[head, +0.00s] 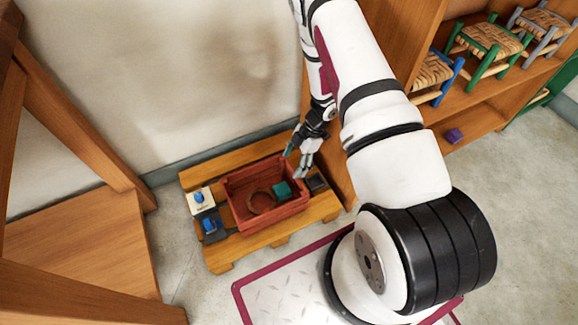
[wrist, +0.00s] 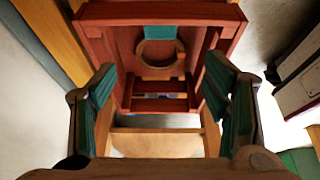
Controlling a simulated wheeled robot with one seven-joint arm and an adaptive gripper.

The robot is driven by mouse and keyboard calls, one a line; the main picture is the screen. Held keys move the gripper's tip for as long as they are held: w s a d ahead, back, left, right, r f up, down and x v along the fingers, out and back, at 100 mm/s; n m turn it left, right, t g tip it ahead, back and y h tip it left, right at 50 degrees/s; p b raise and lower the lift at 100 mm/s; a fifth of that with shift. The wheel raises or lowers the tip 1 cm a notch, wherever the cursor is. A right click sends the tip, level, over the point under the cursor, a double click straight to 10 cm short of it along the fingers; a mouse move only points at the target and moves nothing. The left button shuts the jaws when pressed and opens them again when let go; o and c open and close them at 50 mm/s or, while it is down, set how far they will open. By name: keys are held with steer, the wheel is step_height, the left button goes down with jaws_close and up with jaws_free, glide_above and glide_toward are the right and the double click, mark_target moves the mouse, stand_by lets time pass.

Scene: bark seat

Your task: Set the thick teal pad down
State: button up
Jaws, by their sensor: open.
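The thick teal pad (head: 281,189) lies inside a reddish-brown wooden crate (head: 238,213), toward its right end. In the wrist view the pad (wrist: 160,33) shows at the top, partly overlapping a round tan ring (wrist: 158,63) in the crate (wrist: 95,42). The ring (head: 262,208) also shows in the head view, left of the pad. My gripper (head: 296,162) is above the crate's back right side. In the wrist view my gripper (wrist: 160,68) has its teal-lined fingers spread wide, with nothing between them; the pad is beyond the fingertips.
The crate stands on a wooden pallet (head: 225,255). Left of it are a white holder (head: 201,204) with a blue piece and a dark holder (head: 211,226) with another. A dark block (head: 316,183) is at right. A shelf (head: 480,118) with small woven stools stands to the right.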

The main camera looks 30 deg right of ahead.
steer(key=shift+d+r, duration=0.15)
steer(key=shift+r, duration=0.2)
steer(key=w+d+r+m+t+h, duration=0.2)
steer(key=w+d+r, duration=0.1)
steer(key=w+r, duration=0.4)
steer(key=w+d+r+m+t+h, duration=0.2)
steer(key=w+d+r, duration=0.15)
steer(key=r, duration=0.55)
steer(key=s+d+r+m+t+h, duration=0.1)
steer(key=s+r+m+h, duration=0.15)
steer(key=r, duration=0.85)
steer(key=s+d+r+m+h, duration=0.1)
steer(key=d+r+m+h, duration=0.2)
steer(key=r, duration=0.7)
steer(key=s+a+r+m+g, duration=0.1)
steer(key=s+a+r+m, duration=0.3)
steer(key=s, duration=0.5)
steer(key=s+a+r+m+g, duration=0.1)
steer(key=s+a+r+m, duration=0.15)
steer(key=s+r, duration=0.5)
steer(key=s+a+m+g+y, duration=0.1)
steer(key=s+a+y, duration=0.1)
steer(key=s+a, duration=0.4)
steer(key=s+a+m+g+y, duration=0.1)
steer(key=s+a, duration=0.4)
steer(key=s, duration=1.1)
steer(key=shift+s+a+m+g+y, duration=0.3)
steer(key=shift+s+a+g+y, duration=0.15)
steer(key=shift+y, duration=0.4)
